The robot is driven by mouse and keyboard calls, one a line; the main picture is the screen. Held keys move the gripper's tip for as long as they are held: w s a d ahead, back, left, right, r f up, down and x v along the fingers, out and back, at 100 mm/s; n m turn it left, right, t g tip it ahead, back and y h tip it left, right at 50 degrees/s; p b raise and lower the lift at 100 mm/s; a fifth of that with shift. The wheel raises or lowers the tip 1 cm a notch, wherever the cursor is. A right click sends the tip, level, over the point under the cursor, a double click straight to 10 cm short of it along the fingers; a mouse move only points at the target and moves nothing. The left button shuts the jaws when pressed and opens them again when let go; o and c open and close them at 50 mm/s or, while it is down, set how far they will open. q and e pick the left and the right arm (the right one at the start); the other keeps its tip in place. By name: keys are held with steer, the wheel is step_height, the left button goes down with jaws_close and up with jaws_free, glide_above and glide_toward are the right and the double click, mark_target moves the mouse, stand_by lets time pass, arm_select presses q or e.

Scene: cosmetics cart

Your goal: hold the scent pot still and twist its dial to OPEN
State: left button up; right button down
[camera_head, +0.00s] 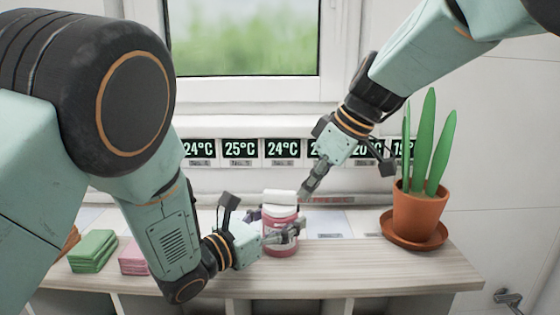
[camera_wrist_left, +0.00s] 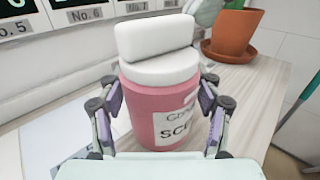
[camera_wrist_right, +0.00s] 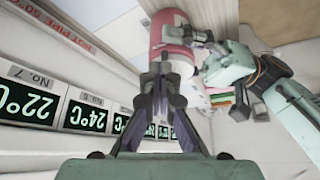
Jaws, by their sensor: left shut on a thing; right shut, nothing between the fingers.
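The scent pot (camera_head: 280,241) is pink with a white label and stands upright on the wooden counter. Its white dial (camera_head: 280,197) is a raised bar on a round cap; the dial also shows in the left wrist view (camera_wrist_left: 155,36). My left gripper (camera_head: 282,238) is shut on the pot body (camera_wrist_left: 160,110), one finger on each side. My right gripper (camera_head: 305,192) is shut and empty, its tips close beside the dial at the right. In the right wrist view its fingers (camera_wrist_right: 158,85) hide the dial almost wholly, so I cannot tell whether they touch it.
A potted plant (camera_head: 418,213) stands on a saucer at the right of the counter (camera_head: 370,277). Green cloths (camera_head: 93,251) and pink cloths (camera_head: 133,259) lie at the left. Temperature displays (camera_head: 240,149) line the wall behind, under the window.

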arm_select(q)
steer(key=shift+d+f, duration=0.1)
stand_by(0.5)
arm_select(e)
step_height(320, 180, up, 6)
steer(key=shift+d, duration=0.4)
stand_by(0.5)
